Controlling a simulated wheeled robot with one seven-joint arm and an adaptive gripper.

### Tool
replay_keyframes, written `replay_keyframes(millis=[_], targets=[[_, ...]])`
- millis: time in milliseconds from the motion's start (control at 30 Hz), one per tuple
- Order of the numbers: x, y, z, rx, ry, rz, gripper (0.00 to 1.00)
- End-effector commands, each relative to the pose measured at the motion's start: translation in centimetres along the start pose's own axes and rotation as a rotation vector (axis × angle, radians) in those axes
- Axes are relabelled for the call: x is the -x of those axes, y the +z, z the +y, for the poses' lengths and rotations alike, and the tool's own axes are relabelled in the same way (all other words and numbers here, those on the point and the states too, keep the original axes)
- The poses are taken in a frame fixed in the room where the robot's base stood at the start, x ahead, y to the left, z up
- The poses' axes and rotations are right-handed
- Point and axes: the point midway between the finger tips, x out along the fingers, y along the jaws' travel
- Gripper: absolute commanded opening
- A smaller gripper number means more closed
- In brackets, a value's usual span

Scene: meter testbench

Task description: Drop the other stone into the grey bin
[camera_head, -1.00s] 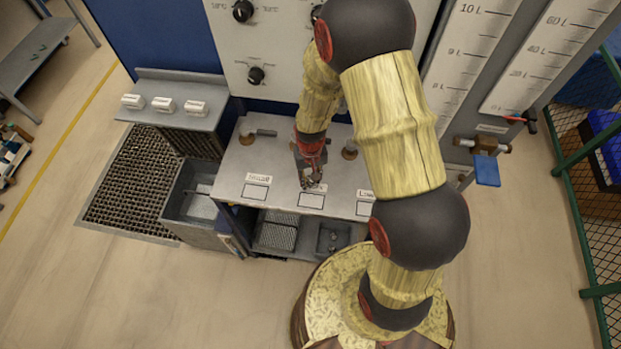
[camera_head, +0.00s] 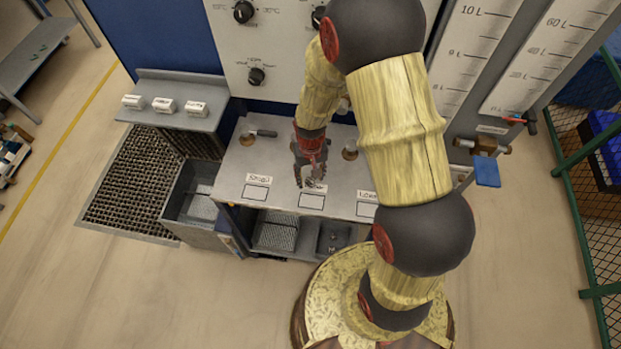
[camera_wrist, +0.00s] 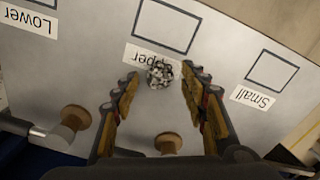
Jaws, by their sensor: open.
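A small speckled black-and-white stone (camera_wrist: 159,75) sits over the edge of the middle label, which reads "pper", in the wrist view. My gripper (camera_wrist: 159,78) is open, with a finger on each side of the stone and a gap to both. In the head view my gripper (camera_head: 311,184) is low over the bench top at the middle label, and the stone is hard to make out between the fingers. The grey bin (camera_head: 195,234) stands at the left end of the bench, open at the top. I cannot make out a stone in it.
The bench top (camera_head: 235,165) carries labelled squares, "Small" and "Lower" beside the middle one, and round brown knobs. A shelf (camera_head: 190,122) with three small white blocks is at the left. A tray (camera_head: 277,236) and a dark box (camera_head: 333,238) sit under the bench.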

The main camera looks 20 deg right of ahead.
Motion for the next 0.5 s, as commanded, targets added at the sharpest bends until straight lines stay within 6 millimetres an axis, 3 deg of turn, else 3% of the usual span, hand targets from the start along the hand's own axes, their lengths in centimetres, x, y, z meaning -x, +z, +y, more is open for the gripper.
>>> replay_keyframes(millis=[300,500], targets=[[6.8,-0.1,0.0,0.000,-0.001,0.005,0.44],[9.3,0.0,0.0,0.000,0.000,0.002,0.44]])
